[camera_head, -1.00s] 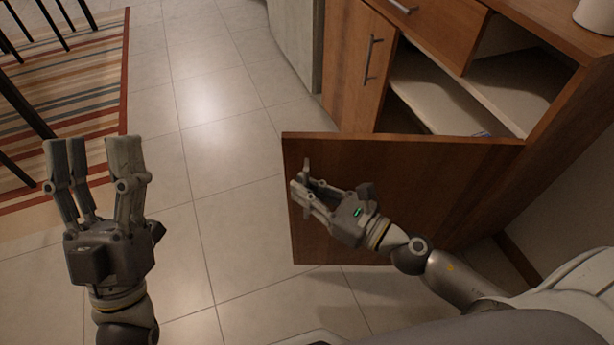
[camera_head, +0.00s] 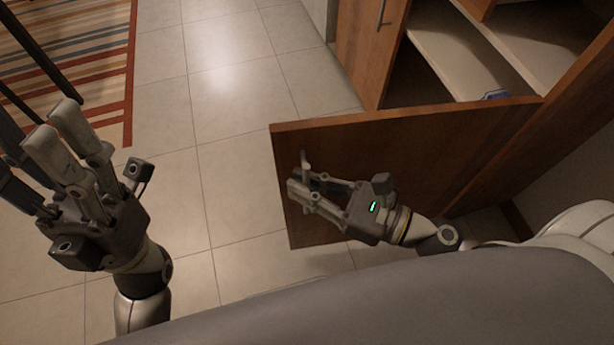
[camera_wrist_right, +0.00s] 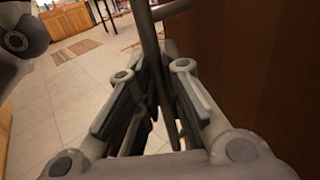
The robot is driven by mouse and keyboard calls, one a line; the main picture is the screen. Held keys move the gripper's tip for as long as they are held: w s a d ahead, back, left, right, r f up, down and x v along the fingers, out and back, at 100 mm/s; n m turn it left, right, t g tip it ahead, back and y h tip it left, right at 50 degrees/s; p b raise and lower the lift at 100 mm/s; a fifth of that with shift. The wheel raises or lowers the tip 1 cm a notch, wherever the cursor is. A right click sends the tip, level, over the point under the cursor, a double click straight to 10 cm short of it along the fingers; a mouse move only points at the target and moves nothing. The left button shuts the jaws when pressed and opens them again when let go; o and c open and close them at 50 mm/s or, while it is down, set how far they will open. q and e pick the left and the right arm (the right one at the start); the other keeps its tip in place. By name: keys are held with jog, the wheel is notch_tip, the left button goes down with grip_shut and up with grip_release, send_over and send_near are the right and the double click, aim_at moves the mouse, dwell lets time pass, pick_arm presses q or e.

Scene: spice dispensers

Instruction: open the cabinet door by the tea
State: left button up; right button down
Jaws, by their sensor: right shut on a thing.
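The brown wooden cabinet door (camera_head: 435,145) stands swung out from the cabinet, wide open. My right gripper (camera_head: 298,174) is at the door's outer face, near its free edge. In the right wrist view the metal bar handle (camera_wrist_right: 150,45) runs between the fingers of my right gripper (camera_wrist_right: 158,85), which is shut on it. The door shows at the right of that view (camera_wrist_right: 245,75). My left gripper (camera_head: 45,135) is open and empty at the left, over the floor, away from the door. I cannot make out the tea.
The open cabinet shows a pale shelf (camera_head: 455,60) and a small blue thing (camera_head: 495,95), partly hidden by the door's top edge. A neighbouring shut door (camera_head: 365,55) has a bar handle. The tiled floor (camera_head: 225,130) is clear. A striped rug (camera_head: 85,45) lies at upper left.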

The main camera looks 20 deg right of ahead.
dwell(0.3)
jog(key=c, duration=1.8)
grip_release()
jog(key=shift+s+d, duration=0.1)
jog(key=shift+d, duration=0.05)
jog(key=v, duration=1.1)
jog(key=shift+s+d, duration=0.25)
jog(key=shift+d, duration=0.05)
jog(key=shift+w, duration=0.1)
